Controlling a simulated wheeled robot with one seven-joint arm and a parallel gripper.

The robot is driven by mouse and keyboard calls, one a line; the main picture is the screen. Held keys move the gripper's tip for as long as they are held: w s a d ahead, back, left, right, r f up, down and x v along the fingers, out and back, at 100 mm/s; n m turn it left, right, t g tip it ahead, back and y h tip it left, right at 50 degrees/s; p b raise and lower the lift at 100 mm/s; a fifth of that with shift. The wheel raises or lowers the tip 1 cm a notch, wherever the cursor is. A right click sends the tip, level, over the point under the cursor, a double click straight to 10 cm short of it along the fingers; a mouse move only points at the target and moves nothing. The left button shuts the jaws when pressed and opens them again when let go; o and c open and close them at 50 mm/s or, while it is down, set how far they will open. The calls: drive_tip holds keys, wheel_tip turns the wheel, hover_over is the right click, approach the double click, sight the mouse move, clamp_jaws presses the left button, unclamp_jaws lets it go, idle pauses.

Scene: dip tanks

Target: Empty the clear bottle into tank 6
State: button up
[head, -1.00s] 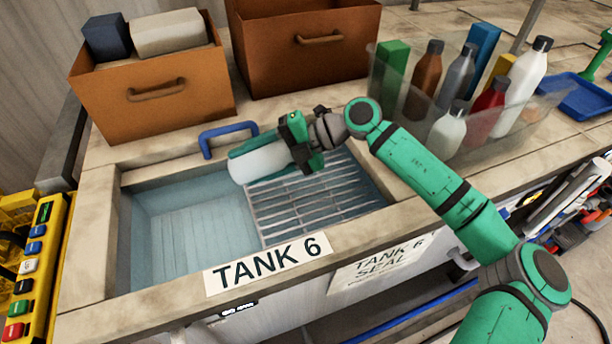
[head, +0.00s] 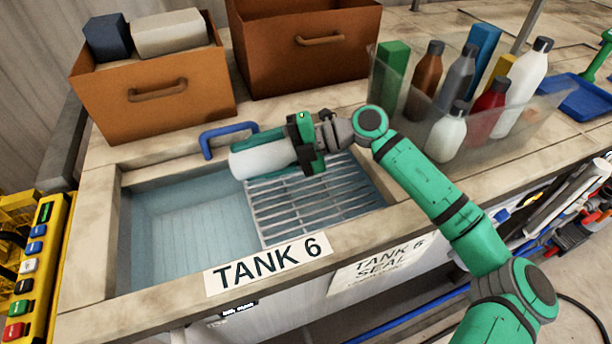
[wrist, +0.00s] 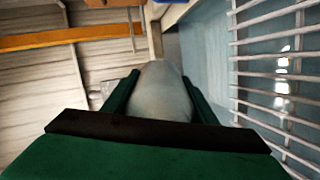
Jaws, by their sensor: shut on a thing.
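A pale, whitish bottle (head: 262,160) lies nearly on its side in the air over tank 6 (head: 160,212). My gripper (head: 258,152) is shut on it, with green fingers along both sides. In the wrist view the bottle (wrist: 162,92) sits between the fingers, with its rounded far end pointing away from me. Its mouth cannot be made out, and no liquid stream shows. Tank 6 is a sunken basin with pale blue contents at left and a metal slatted rack (head: 310,200) at right. The TANK 6 label (head: 268,263) is on its front rim.
A blue handle (head: 222,135) stands at the tank's back edge. Two brown drawer-like boxes (head: 155,95) (head: 300,55) stand behind it. A clear bin (head: 400,115) of several bottles is at right, with a blue tray (head: 590,100) beyond. A yellow button panel (head: 38,262) is at left.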

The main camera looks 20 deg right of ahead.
sight(255, 170)
drive_tip(key=shift+s+d+r+y, duration=0.1)
drive_tip(key=shift+d+r+y, duration=0.35)
drive_tip(key=shift+r+y, duration=0.15)
idle(1.0)
drive_tip(key=shift+a+f+h, duration=0.65)
drive_tip(key=shift+f+h, duration=0.05)
drive_tip(key=shift+h, duration=0.2)
drive_tip(key=shift+f+h, duration=0.4)
drive_tip(key=shift+f, duration=0.1)
drive_tip(key=shift+d+f+g+h, duration=0.25)
drive_tip(key=shift+f+g+h, duration=0.25)
drive_tip(key=shift+f+h, duration=0.5)
drive_tip(key=f+h, duration=0.1)
drive_tip(key=h, duration=0.1)
drive_tip(key=d+f+h, duration=0.1)
drive_tip(key=shift+f+g+h, duration=0.25)
drive_tip(key=shift+g+h, duration=0.15)
drive_tip(key=shift+a+f+g+h, duration=0.25)
drive_tip(key=shift+f+h, duration=0.25)
drive_tip(key=shift+h, duration=0.35)
drive_tip(key=shift+a+f+g+h, duration=0.15)
drive_tip(key=shift+a+f+h, duration=0.25)
drive_tip(key=shift+h, duration=0.45)
drive_tip(key=shift+a+r+h, duration=0.1)
drive_tip(key=shift+r+h, duration=0.1)
drive_tip(key=shift+h, duration=0.8)
drive_tip(key=shift+f+g+h, duration=0.3)
drive_tip(key=shift+g+h, duration=0.1)
drive_tip(key=shift+h, duration=0.5)
